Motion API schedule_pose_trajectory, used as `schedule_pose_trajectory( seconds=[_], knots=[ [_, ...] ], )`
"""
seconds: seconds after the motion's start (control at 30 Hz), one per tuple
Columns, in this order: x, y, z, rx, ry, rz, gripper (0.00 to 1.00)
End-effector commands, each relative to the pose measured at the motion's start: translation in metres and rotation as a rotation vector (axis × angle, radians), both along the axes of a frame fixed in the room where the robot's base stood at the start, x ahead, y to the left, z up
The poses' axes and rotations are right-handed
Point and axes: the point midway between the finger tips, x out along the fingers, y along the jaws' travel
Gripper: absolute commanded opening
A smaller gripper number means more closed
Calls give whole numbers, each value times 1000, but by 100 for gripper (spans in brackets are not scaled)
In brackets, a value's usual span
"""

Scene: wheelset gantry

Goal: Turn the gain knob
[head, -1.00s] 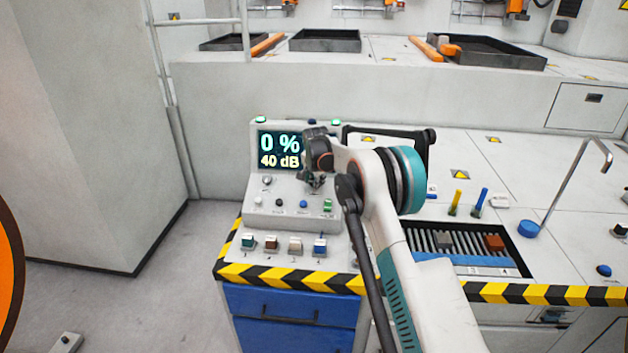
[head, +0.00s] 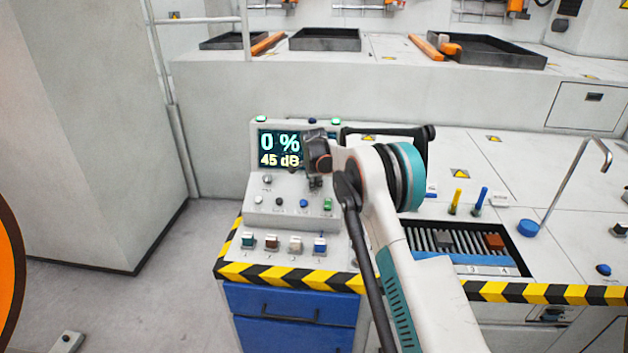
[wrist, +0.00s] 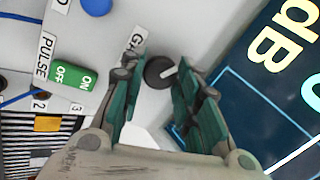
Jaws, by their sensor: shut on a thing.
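The gain knob (wrist: 158,72) is a small dark round knob with a pale pointer mark, on the light panel of the console. A partly covered label beginning "GA" (wrist: 132,42) is beside it. My gripper (wrist: 163,80) is shut on the knob, with one green finger on each side of it. In the head view my gripper (head: 315,182) is at the right part of the console, and the knob is hidden behind it.
Another knob (head: 267,180) is on the left of the console face, with several buttons below. A green ON/OFF switch (wrist: 73,76) labelled PULSE is near my gripper. Small coloured blocks stand on the ledge in front. A black handle-like bar (head: 385,134) is behind my arm.

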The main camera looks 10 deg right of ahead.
Motion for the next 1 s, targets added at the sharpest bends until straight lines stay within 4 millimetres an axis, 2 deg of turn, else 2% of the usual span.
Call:
schedule_pose_trajectory(
  seconds=[0.3, 0.33, 0.4, 0.43, 0.77, 1.0],
  knots=[
    [1, 1, 1, 0, -4, 0, 6],
    [1, 1, 1, 0, -4, 0, 32],
    [1, 1, 1, 0, -4, 0, 48],
    [1, 1, 1, 0, -3, 0, 50],
    [0, 0, 1, 0, -1, 0, 50],
    [-9, 2, 20, 0, -1, 1, 50]
  ],
)
